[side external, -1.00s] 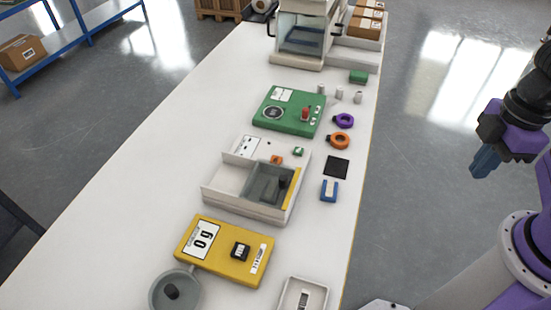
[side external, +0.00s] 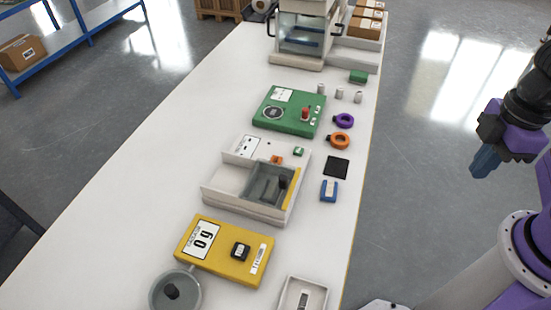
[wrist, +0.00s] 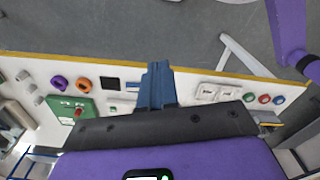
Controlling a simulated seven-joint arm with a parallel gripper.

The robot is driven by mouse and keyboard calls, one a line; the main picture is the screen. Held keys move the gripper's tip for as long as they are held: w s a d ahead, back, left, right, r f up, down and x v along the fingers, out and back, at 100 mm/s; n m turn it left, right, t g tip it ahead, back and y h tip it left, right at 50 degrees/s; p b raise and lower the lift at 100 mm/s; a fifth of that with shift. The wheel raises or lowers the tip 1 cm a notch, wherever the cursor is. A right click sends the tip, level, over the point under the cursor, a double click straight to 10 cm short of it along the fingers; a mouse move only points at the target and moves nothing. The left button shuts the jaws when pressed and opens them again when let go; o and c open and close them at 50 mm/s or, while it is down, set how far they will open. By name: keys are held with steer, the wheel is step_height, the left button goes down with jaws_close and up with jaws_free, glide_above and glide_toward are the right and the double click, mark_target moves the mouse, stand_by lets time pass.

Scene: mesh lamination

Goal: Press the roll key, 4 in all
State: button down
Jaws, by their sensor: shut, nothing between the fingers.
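My gripper (side external: 485,162) is at the right of the side external view, out past the bench edge and apart from all the devices. Its blue fingers are shut and empty; they also show in the wrist view (wrist: 157,88). No label reading "roll" is legible, so I cannot tell which key is the roll key. Candidates include a small orange key (side external: 277,160) and a small green key (side external: 299,152) on the white tray unit (side external: 218,190). A green device (side external: 275,118) has a red knob (side external: 305,114) and small light buttons.
A windowed machine (side external: 280,58) stands at the far end of the bench (side external: 130,190). Purple (side external: 344,120) and orange (side external: 340,140) rings, a black square (side external: 336,167) and a blue block (side external: 329,191) lie along the right edge. Round coloured buttons (wrist: 264,98) show in the wrist view.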

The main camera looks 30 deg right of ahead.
steer(key=n+t+y, duration=0.2)
steer(key=t+y, duration=0.2)
steer(key=t, duration=0.4)
glide_above(278, 161)
step_height(278, 161, down, 11)
steer(key=shift+r, duration=0.1)
steer(key=shift+s, duration=0.1)
steer(key=shift+f, duration=4.45)
steer(key=shift+f, duration=0.4)
